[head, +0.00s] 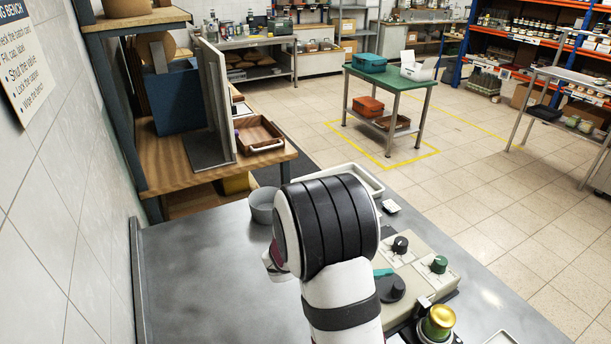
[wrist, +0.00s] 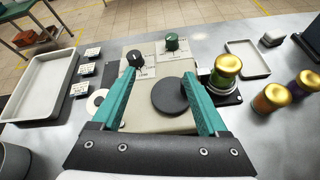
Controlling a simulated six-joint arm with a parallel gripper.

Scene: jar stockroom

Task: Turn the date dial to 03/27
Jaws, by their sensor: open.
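A beige control panel (wrist: 150,122) lies on the steel bench in the wrist view. It carries a black knob (wrist: 135,58) with a pale pointer mark, a green knob (wrist: 172,42) and a large dark disc (wrist: 170,97). I cannot tell which is the date dial; the labels are too small to read. In the head view the black knob (head: 400,245) and green knob (head: 438,264) stand beyond the dark disc (head: 392,289). My gripper (wrist: 162,75) is open above the panel, its teal fingers apart. The left fingertip overlaps the black knob's lower edge in view; contact is unclear.
A gold-lidded green jar (wrist: 226,70) stands right of the panel, close to my right finger. More gold-lidded jars (wrist: 272,98) stand farther right. A white tray (wrist: 40,85) and small label cards (wrist: 86,70) lie left. A shallow tray (wrist: 248,60) lies behind the green jar.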

